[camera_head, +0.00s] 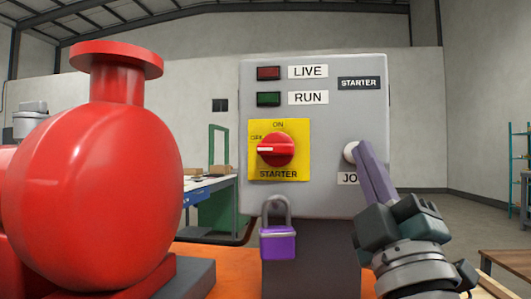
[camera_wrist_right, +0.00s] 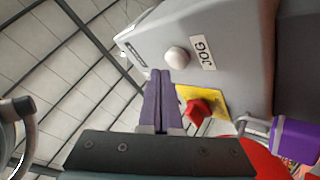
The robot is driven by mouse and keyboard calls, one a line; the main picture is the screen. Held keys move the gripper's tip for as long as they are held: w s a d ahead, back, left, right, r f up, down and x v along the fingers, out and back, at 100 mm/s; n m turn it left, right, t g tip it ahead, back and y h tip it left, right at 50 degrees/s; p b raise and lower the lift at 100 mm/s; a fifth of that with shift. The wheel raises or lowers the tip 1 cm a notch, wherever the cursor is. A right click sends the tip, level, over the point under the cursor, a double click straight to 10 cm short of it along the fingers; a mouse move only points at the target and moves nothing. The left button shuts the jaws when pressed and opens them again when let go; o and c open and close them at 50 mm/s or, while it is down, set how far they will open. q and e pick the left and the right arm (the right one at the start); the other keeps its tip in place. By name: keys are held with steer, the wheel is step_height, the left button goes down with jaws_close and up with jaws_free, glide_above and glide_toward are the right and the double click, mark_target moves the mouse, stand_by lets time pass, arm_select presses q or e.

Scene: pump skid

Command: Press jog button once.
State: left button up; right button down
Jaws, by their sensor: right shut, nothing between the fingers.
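The jog button (camera_head: 350,152) is a white round knob on the lower right of the grey starter box (camera_head: 325,130), above a label partly hidden by my gripper. In the right wrist view the white button (camera_wrist_right: 177,57) stands beside its JOG label (camera_wrist_right: 202,52). My right gripper (camera_head: 361,148) is shut and empty, its purple fingers pointing at the button. In the head view the fingertips overlap the button's right edge. In the wrist view the fingertips (camera_wrist_right: 160,74) appear just short of it; I cannot tell whether they touch. My left gripper is not in view.
A red rotary switch (camera_head: 276,149) on a yellow plate points to OFF, left of the button. A purple padlock (camera_head: 278,240) hangs below it. LIVE (camera_head: 268,73) and RUN (camera_head: 268,99) lamps look dark. A large red pump (camera_head: 95,185) fills the left.

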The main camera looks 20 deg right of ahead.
stand_by(0.8)
steer(key=shift+w+d, duration=0.1)
steer(key=shift+w, duration=0.05)
steer(key=shift+w+d, duration=0.15)
steer(key=shift+w, duration=0.1)
steer(key=shift+w+d, duration=0.25)
steer(key=shift+w, duration=0.1)
stand_by(0.6)
steer(key=shift+s+a, duration=0.1)
stand_by(0.3)
steer(key=shift+s+a+p, duration=0.4)
steer(key=shift+s+p, duration=0.05)
steer(key=shift+s, duration=0.2)
